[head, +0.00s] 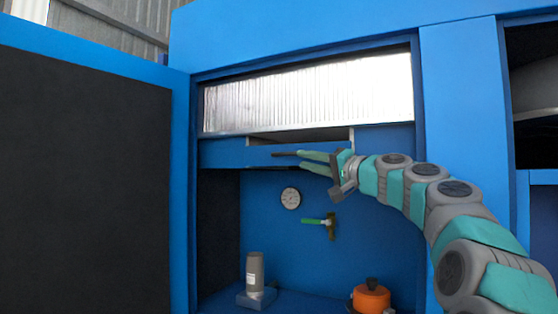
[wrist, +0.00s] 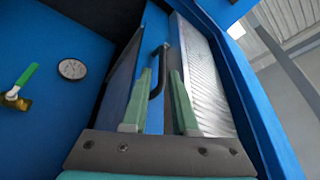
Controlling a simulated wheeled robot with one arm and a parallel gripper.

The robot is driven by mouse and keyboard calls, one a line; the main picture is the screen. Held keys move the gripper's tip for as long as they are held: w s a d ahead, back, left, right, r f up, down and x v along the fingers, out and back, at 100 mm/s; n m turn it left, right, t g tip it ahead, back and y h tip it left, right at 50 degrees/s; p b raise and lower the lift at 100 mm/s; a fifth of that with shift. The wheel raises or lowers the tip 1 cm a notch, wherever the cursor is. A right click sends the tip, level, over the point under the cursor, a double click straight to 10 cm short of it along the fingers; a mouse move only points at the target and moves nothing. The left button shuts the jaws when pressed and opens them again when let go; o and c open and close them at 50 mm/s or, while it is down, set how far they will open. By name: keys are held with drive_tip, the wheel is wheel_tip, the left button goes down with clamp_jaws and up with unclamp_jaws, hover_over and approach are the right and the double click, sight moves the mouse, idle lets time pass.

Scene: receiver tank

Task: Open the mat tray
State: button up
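The mat tray (head: 222,153) is a blue drawer-like front high in the open blue cabinet, just below a pale ribbed panel. Its black bar handle (head: 285,154) shows at my fingertips. My gripper (head: 305,161) reaches in from the right, in front of the tray. In the wrist view, the black handle (wrist: 161,54) lies between the two green fingers of my gripper (wrist: 160,76), which stand apart. The handle's near end is close to the left finger; I cannot tell whether they touch. A dark gap shows above the tray front.
The cabinet door (head: 80,180) stands open at the left. Below the tray are a round gauge (head: 290,198), a green-handled valve (head: 325,223), a grey cylinder (head: 255,273) and an orange pot-like object (head: 371,297). The ribbed panel (head: 310,95) is close above.

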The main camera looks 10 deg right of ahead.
sight(287, 154)
drive_tip(key=x, duration=0.2)
drive_tip(key=p+x, duration=0.1)
drive_tip(key=x, duration=0.3)
drive_tip(key=shift+w+r+p, duration=0.15)
drive_tip(key=shift+r+p, duration=0.15)
drive_tip(key=shift+p, duration=0.05)
drive_tip(key=shift+w+a, duration=0.45)
drive_tip(key=shift+w, duration=0.15)
clamp_jaws()
idle(0.8)
